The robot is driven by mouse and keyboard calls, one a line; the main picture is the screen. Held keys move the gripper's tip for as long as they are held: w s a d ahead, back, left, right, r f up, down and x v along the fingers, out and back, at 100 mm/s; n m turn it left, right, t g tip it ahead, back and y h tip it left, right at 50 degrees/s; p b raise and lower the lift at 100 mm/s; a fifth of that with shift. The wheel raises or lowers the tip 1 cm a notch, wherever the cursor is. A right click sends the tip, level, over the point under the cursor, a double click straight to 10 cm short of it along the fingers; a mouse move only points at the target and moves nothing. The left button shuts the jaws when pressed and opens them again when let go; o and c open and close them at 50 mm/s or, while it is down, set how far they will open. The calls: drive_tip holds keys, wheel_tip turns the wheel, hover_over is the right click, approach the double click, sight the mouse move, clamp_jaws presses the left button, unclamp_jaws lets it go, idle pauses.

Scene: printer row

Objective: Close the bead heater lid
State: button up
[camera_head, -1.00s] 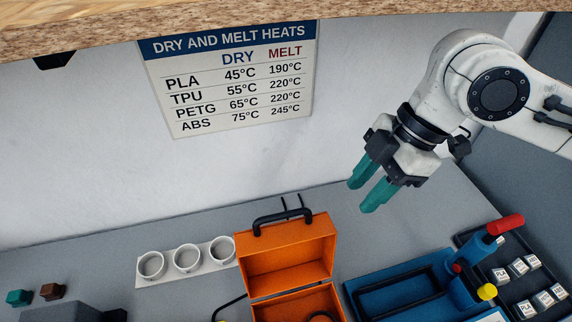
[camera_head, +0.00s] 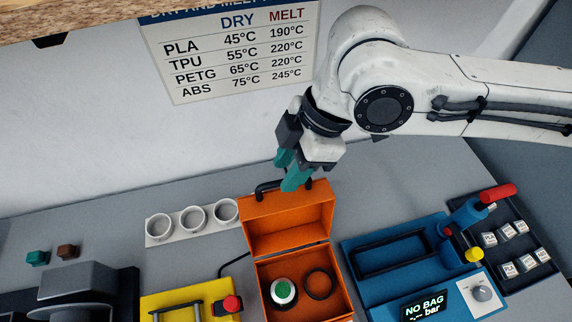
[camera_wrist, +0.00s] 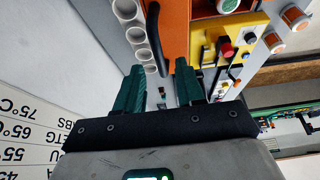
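The bead heater is an orange box (camera_head: 262,292) on the bench, and its orange lid (camera_head: 290,222) stands open, upright at the back. The lid has a black handle (camera_head: 268,187) along its top edge. Inside the box are a white round part with a green top (camera_head: 284,292) and a dark ring (camera_head: 319,284). My gripper (camera_head: 287,178) is above and just behind the lid's top edge, close to the handle. In the wrist view its two teal fingers (camera_wrist: 160,85) are apart with nothing between them, and the black handle (camera_wrist: 154,38) shows beyond them.
A blue sealer-like machine (camera_head: 362,285) with a red-tipped lever stands to the right. A yellow device (camera_head: 170,301) with a red button is at the left. Three white cups (camera_head: 193,217) stand on a strip behind it. The wall is close behind the lid.

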drive_tip(key=shift+x, duration=0.85)
clamp_jaws()
